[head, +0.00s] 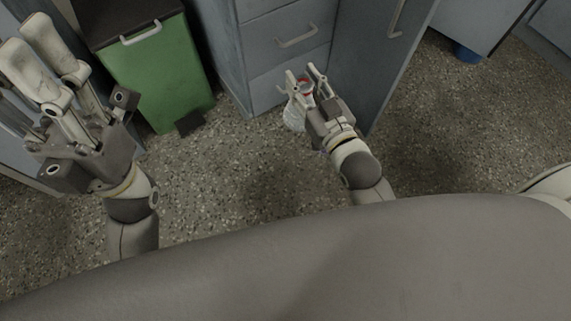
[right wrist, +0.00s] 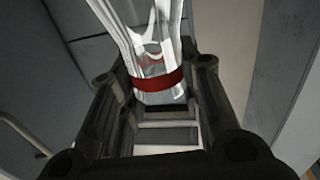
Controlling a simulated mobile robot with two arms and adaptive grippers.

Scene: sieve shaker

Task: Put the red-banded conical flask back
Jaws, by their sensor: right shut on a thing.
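The red-banded conical flask (head: 295,115) is clear glass and shows in the head view in front of the grey drawers. My right gripper (head: 304,76) is shut on its neck, near the red band, and holds it above the floor. In the right wrist view, the glass neck and red band (right wrist: 158,80) lie between the two dark fingers of my right gripper (right wrist: 160,95). Part of the flask is hidden behind the fingers. My left gripper (head: 38,62) is at the upper left of the head view, empty, with its pale fingers apart.
A green bin (head: 158,75) with a dark lid and pedal stands left of the drawers. A grey drawer unit (head: 283,60) with pale handles is just beyond my right gripper, beside a taller grey door. A blue object (head: 467,54) is at upper right. The speckled floor (head: 235,175) is clear.

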